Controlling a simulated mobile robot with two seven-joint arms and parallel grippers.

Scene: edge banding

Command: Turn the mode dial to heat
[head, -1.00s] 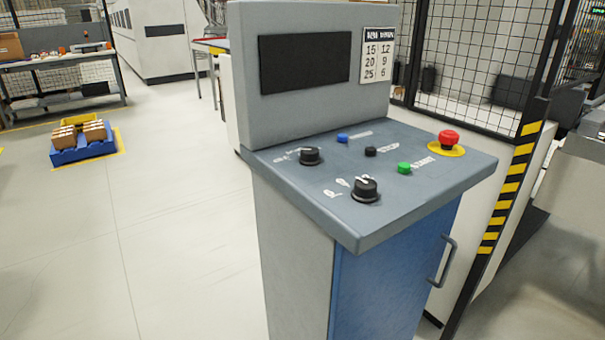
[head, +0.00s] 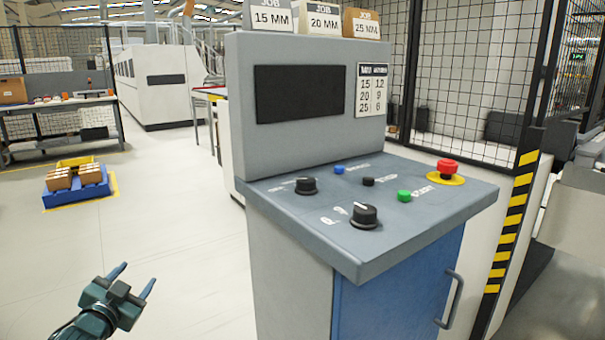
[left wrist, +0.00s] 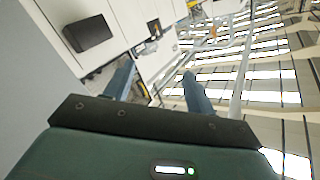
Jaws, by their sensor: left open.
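The grey control console has two black dials on its sloped top in the head view. One dial (head: 364,216) is near the front edge, with a white pointer mark and small markings to its left. The other dial (head: 306,185) is farther back on the left. Their lettering is too small to tell which is the mode dial or what each is set to. My left gripper (head: 138,275) is open and empty, low on the left and well apart from the console. Its two blue fingers (left wrist: 158,86) are spread in the left wrist view. My right gripper is not in view.
The console top (head: 330,250) also holds a blue button (head: 339,170), a black button (head: 368,182), a green button (head: 404,196) and a red emergency stop (head: 447,169). Job boxes (head: 323,22) stand on top. A mesh fence is behind.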

